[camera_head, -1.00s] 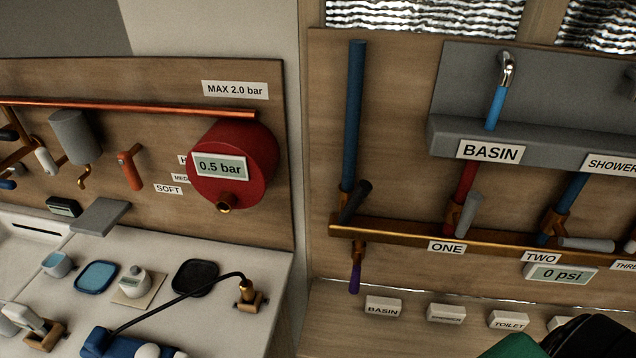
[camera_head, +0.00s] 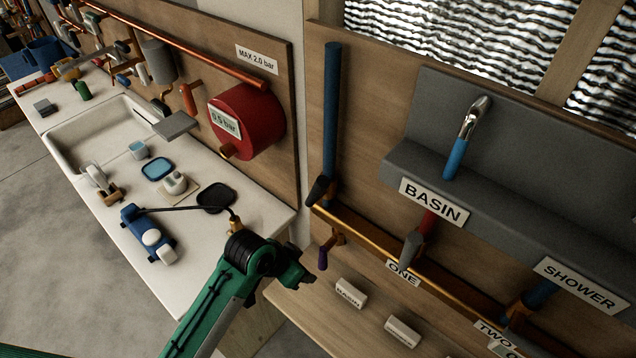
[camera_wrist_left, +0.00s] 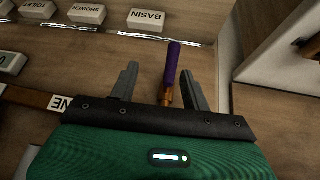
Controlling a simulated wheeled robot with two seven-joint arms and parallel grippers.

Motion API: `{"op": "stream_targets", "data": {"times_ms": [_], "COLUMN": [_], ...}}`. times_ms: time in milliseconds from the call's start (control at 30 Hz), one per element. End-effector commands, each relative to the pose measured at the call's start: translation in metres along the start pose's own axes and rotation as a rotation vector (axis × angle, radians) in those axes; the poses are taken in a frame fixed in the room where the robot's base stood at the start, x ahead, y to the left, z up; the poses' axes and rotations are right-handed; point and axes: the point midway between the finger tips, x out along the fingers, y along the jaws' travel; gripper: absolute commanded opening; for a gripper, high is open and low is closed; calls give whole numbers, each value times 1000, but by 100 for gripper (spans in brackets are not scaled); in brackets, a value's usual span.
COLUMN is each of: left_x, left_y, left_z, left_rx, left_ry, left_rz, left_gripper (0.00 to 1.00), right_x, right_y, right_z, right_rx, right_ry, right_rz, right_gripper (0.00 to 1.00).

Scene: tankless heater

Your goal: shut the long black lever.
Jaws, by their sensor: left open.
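A black lever (camera_head: 319,190) sits at the foot of the tall blue pipe (camera_head: 331,110), on the left end of the brass manifold; it slants off the pipe. Below it hangs a short brass valve with a purple handle (camera_head: 323,259). My left gripper (camera_head: 308,278) is just below and left of that handle in the head view. In the left wrist view its two grey fingers (camera_wrist_left: 159,85) are apart, with the purple handle (camera_wrist_left: 172,62) showing between them; I cannot tell how deep it sits. The black lever does not show in the wrist view.
Grey levers sit on the manifold (camera_head: 370,241) at ONE (camera_head: 403,273) and TWO. The BASIN shelf (camera_head: 433,202) juts out above. White label blocks (camera_head: 350,292) stand on the ledge below. A white counter (camera_head: 185,258) with small items is at left.

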Motion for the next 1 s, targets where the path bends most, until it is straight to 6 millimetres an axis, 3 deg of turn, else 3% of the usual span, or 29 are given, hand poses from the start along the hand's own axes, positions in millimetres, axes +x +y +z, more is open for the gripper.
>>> {"op": "stream_targets", "data": {"times_ms": [33,200,433,667,1000], "left_x": [-20,-67,-111,-134,-180], "left_y": [7,34,56,51,19], "left_z": [-25,-80,-128,-162,-202], "left_rx": [76,330,674,928,1178], "left_ry": [15,26,-25,-127,-329], "left_rz": [19,91,151,177,182], "left_gripper": [48,48,48,48,48], "right_x": [-5,-11,-15,-15,-15], "right_y": [-5,-8,6,13,5], "right_z": [-2,-4,-2,-1,-2], "right_rx": [0,0,0,1,2], "right_ry": [2,4,2,0,0], "right_rz": [-6,-9,7,14,5], "right_gripper": [36,36,36,36,36]}}
